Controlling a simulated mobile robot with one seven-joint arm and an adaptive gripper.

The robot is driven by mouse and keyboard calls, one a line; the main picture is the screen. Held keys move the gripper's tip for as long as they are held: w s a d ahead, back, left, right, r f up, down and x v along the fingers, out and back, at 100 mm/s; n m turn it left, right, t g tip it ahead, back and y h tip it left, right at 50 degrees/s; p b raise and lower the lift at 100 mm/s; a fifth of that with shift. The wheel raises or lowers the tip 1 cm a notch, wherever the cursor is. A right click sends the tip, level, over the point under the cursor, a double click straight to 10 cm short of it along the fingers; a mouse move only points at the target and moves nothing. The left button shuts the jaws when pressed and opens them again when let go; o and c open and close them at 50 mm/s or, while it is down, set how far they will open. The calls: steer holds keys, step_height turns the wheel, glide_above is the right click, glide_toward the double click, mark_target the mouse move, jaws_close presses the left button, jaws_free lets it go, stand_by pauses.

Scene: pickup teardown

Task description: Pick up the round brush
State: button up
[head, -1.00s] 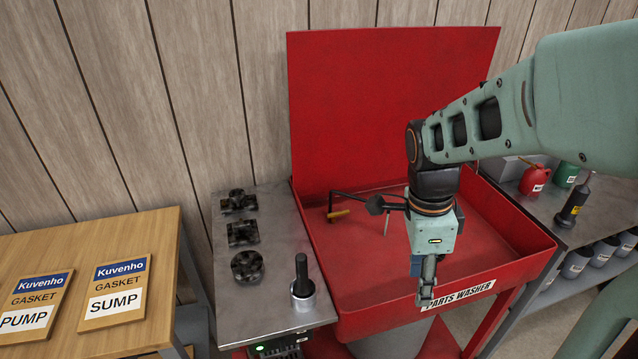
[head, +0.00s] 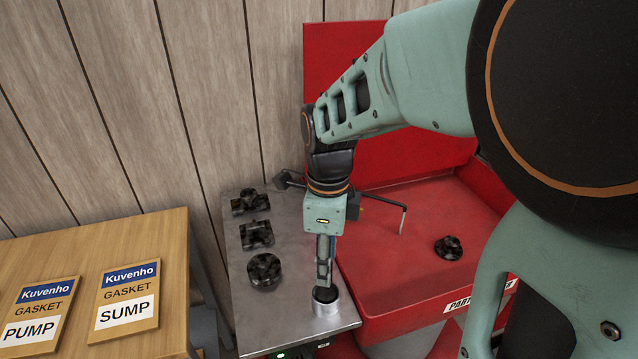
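A metal cup (head: 326,302) stands near the front right corner of the grey steel bench (head: 290,326). What I take for the round brush stood upright in this cup, black handle up, in the earlier view. The handle is now hidden behind my fingers, and only a dark part shows at the cup's mouth. My gripper (head: 323,284) points straight down over the cup, its fingertips close to the rim. I see the fingers edge-on, so I cannot tell whether they are open or shut on the handle.
Several dark metal parts, including a round one (head: 264,270), lie left of the cup. The red parts washer (head: 400,270) adjoins the bench on the right; another dark part (head: 448,247) lies in its basin. A wooden table (head: 165,250) with gasket packs stands at left.

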mark_target(324, 294)
step_height(324, 294, down, 6)
stand_by(0.4)
jaws_close()
